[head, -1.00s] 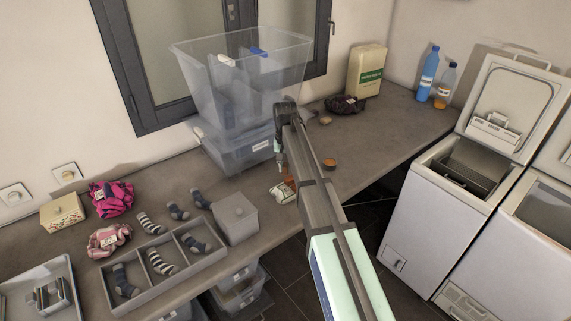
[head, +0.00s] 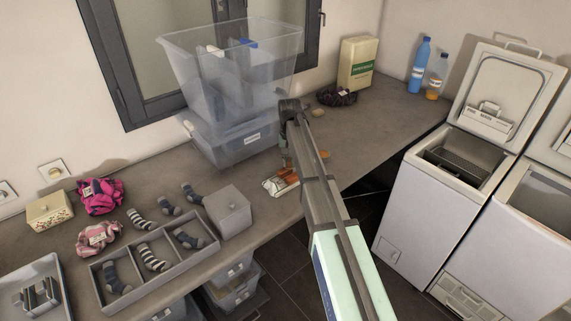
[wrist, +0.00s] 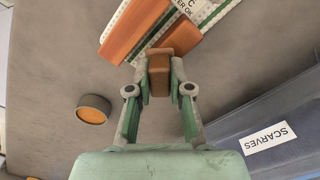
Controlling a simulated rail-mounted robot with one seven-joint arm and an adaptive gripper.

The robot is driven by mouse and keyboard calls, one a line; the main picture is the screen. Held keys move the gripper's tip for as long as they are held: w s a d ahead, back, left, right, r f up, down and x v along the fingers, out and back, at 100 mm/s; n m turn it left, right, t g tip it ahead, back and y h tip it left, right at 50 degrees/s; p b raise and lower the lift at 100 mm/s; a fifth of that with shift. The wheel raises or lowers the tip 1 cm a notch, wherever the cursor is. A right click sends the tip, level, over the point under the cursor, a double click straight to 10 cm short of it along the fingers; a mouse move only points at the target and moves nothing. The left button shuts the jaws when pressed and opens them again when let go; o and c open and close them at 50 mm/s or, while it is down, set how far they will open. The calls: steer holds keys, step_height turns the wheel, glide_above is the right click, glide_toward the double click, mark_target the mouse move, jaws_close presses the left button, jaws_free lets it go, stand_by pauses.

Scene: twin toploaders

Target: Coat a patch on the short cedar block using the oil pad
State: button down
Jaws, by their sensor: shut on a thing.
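My gripper (wrist: 157,92) is shut on a small brown pad (wrist: 158,78), seen in the wrist view. A short orange-brown block (wrist: 184,36) lies just beyond the pad's tip. The pad overlaps the block's near end in the picture; I cannot tell whether they touch. A longer orange-brown block (wrist: 134,28) lies to its left. Both lie on or against a white card with green markings (wrist: 208,10). In the head view my gripper (head: 286,162) is down over the counter by the blocks (head: 288,175) and the card (head: 272,186). My arm partly hides this spot.
A round tin with an orange top (wrist: 93,108) stands on the counter (wrist: 60,60). A clear bin stack (head: 235,145) and a bin labelled SCARVES (wrist: 275,115) stand close by. A grey lidded box (head: 228,212) and a sock tray (head: 150,265) sit to the left.

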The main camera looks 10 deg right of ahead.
steer(key=shift+w+d, duration=0.3)
steer(key=shift+d, duration=0.15)
steer(key=shift+s, duration=0.2)
steer(key=shift+s+a, duration=0.5)
steer(key=shift+a, duration=0.45)
steer(key=shift+s+a, duration=0.55)
steer(key=shift+a, duration=0.35)
steer(key=shift+s+a, duration=0.5)
steer(key=shift+a, duration=0.45)
step_height(320, 180, up, 8)
steer(key=p, duration=0.4)
